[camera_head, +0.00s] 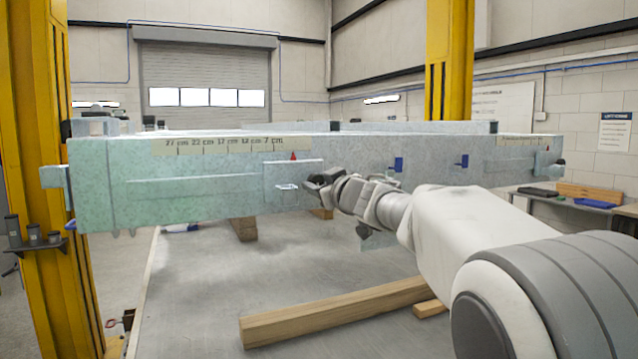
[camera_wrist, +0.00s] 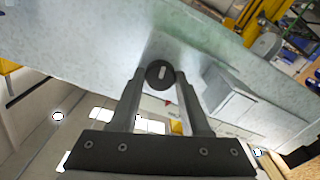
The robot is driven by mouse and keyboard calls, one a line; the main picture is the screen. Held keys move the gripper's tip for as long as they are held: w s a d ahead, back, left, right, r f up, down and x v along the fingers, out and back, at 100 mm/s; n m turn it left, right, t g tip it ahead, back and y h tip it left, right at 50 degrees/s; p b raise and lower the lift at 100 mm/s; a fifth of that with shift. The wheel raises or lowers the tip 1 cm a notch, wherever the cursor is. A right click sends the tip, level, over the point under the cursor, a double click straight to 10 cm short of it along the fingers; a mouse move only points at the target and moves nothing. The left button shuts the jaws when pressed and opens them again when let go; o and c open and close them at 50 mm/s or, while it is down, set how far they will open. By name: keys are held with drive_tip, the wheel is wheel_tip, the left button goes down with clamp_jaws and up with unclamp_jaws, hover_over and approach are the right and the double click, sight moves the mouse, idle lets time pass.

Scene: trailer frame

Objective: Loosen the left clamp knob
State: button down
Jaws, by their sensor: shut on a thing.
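The pale green trailer frame (camera_head: 200,175) spans the head view. My gripper (camera_head: 318,186) is at its front face, just right of a plate (camera_head: 278,176) with a red pointer (camera_head: 293,155) above it. In the wrist view a round dark knob (camera_wrist: 160,73) with a pale bar across its face sits between my fingertips, against the pale surface. My gripper is shut on this knob. My gripper hides the knob in the head view. A tape scale (camera_head: 222,145) marked in cm runs along the frame's upper left edge.
Two blue parts, one left (camera_head: 397,164) and one right (camera_head: 462,160), stick out of the frame right of my gripper. Yellow posts stand left (camera_head: 45,130) and right (camera_head: 450,70). Wooden beams (camera_head: 335,312) lie below. A bench (camera_head: 575,203) stands at right.

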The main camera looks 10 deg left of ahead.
drive_tip(key=n, duration=0.5)
drive_tip(key=shift+n, duration=0.3)
drive_tip(key=n+b, duration=0.1)
drive_tip(key=n, duration=0.4)
drive_tip(key=shift+f, duration=0.15)
drive_tip(key=n+b, duration=0.1)
drive_tip(key=n, duration=0.4)
drive_tip(key=shift+n+b, duration=0.4)
drive_tip(key=n+b, duration=0.1)
drive_tip(key=n, duration=0.4)
drive_tip(key=shift+n, duration=0.4)
drive_tip(key=shift+c, duration=1.8)
unclamp_jaws()
drive_tip(key=shift+s, duration=0.1)
